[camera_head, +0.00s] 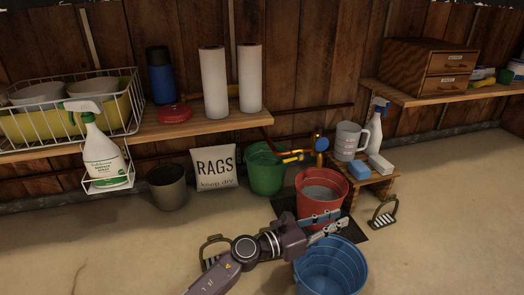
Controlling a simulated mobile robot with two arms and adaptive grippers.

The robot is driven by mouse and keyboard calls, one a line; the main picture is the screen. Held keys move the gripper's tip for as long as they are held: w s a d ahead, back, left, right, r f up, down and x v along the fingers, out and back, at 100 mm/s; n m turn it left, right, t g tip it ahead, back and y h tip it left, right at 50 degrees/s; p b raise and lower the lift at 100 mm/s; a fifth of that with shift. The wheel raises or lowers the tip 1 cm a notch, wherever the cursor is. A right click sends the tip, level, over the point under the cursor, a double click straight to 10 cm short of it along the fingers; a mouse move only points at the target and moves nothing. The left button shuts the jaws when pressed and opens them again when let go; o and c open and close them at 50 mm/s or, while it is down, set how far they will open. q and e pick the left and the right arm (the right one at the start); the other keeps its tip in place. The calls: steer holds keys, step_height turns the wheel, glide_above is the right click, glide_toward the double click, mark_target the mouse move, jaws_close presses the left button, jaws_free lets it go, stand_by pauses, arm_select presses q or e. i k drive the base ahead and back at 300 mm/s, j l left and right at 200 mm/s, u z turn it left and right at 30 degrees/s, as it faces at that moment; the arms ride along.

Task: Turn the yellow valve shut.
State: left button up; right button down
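My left gripper (340,220) is in front of the red bucket (322,190) and above the blue bucket (328,270), well short of the handle. Its fingers look apart, with nothing between them. My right gripper is not in view.
A low wooden stool (378,187) with a grey jug (349,140), spray bottle and sponges stands right of the valve. A shelf (190,127) juts out on the left. Open floor (450,220) is at right.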

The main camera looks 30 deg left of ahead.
mark_target(300, 156)
steer(key=i+j, duration=0.1)
steer(key=j, duration=0.25)
steer(key=i+j, duration=0.1)
steer(key=j, duration=0.25)
steer(key=i+j, duration=0.1)
steer(key=j, duration=0.25)
steer(key=i+j, duration=0.1)
steer(key=j, duration=0.3)
